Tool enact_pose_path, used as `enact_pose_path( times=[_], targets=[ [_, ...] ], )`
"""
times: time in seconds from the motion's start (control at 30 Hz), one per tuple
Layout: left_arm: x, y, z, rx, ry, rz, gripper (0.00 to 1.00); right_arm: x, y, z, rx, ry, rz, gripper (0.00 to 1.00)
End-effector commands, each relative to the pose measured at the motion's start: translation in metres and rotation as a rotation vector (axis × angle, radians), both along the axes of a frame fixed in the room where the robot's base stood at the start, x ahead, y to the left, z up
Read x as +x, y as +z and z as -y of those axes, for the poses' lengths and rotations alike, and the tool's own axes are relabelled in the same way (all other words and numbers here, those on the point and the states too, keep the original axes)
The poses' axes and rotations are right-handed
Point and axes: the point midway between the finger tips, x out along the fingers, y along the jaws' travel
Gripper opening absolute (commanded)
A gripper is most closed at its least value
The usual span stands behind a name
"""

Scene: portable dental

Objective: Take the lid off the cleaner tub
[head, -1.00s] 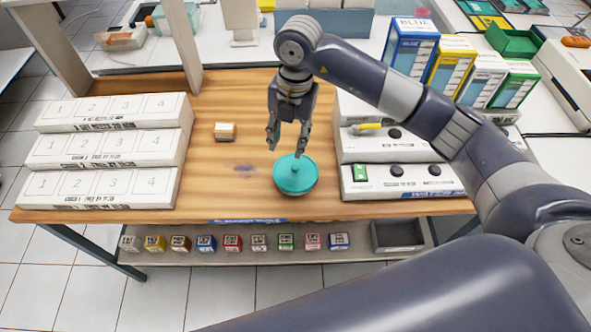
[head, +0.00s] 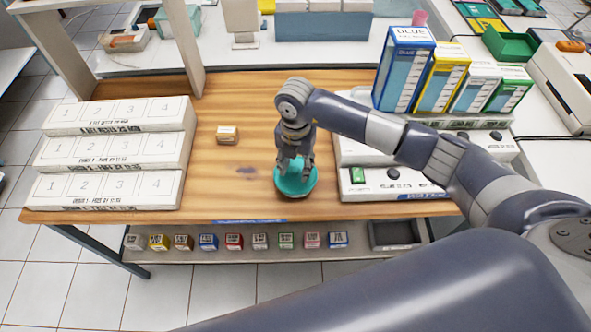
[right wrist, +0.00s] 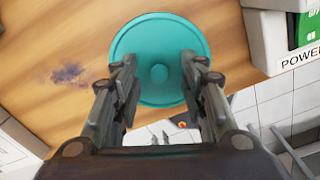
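The cleaner tub stands on the wooden tabletop near its front edge, with its round teal lid (head: 296,189) on top. My right gripper (head: 294,168) points down over the lid, which it partly covers in the head view. The right fingers (right wrist: 158,68) are spread to either side of the knob, with teal showing between. The tub body is mostly hidden under the lid. My left gripper is not in view.
White boxes with buttons (head: 385,180) stand close to the right of the tub. Stacked white numbered trays (head: 105,190) are at the left. A small tan block (head: 227,134) lies behind. Small coloured boxes line a lower shelf.

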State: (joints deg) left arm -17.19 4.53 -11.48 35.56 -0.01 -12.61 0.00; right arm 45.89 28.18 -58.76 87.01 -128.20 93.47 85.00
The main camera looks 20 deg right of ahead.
Motion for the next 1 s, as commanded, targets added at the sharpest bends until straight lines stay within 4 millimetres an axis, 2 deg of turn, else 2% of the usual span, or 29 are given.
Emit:
enact_pose_path(
  times=[0.23, 0.3, 0.5, 1.0],
  targets=[
    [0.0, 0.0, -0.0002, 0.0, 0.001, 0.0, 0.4, 0.0003, -0.0021, -0.0001, 0.001, 0.001, 0.001, 0.4],
    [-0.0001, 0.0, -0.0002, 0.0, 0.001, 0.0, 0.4, 0.0004, -0.002, 0.0, 0.001, 0.001, 0.001, 0.29],
    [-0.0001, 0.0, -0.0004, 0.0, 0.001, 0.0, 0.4, 0.0005, -0.0017, 0.0, 0.0, 0.0, 0.001, 0.08],
    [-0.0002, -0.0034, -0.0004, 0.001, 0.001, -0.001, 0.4, 0.001, 0.0033, 0.0002, 0.0, 0.001, 0.003, 0.08]
  ],
)
